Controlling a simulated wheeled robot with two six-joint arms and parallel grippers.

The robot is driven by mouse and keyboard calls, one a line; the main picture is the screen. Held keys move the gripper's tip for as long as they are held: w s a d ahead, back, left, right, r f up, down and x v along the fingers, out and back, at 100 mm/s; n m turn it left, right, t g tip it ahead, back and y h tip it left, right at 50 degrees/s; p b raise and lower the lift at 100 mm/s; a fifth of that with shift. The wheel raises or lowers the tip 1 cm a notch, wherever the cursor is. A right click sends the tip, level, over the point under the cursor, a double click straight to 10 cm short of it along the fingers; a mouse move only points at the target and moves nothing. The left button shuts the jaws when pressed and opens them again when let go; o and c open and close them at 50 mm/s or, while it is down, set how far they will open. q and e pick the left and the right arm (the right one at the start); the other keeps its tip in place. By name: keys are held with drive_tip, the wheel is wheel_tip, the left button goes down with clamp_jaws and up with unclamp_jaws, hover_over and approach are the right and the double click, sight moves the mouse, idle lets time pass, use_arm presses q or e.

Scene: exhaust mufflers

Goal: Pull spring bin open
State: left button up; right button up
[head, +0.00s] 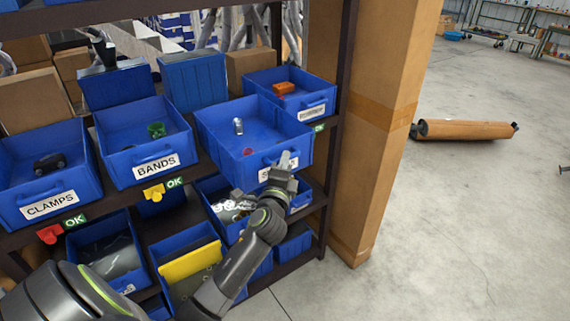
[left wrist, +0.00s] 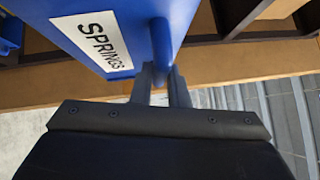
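The blue springs bin (head: 222,121) is on the upper shelf in the head view, its front jutting past the shelf edge. It holds a small pale part and a reddish one. Its label is mostly hidden behind my left gripper (head: 287,163), but "SPRINGS" reads clearly on the bin in the left wrist view (left wrist: 92,40). There my left gripper (left wrist: 164,76) has its two narrow fingers on either side of the bin's blue handle (left wrist: 161,42), apparently closed on it. My right gripper is not in view.
A bands bin (head: 140,146) and a clamps bin (head: 50,190) stand to the left; another blue bin (head: 318,93) stands right. More bins (head: 190,268) fill the lower shelf. A tall cardboard box (head: 375,110) stands beside the rack. The floor (head: 460,220) at right is largely clear.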

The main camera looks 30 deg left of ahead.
use_arm(q)
drive_tip(key=o, duration=0.5)
drive_tip(key=shift+f, duration=0.1)
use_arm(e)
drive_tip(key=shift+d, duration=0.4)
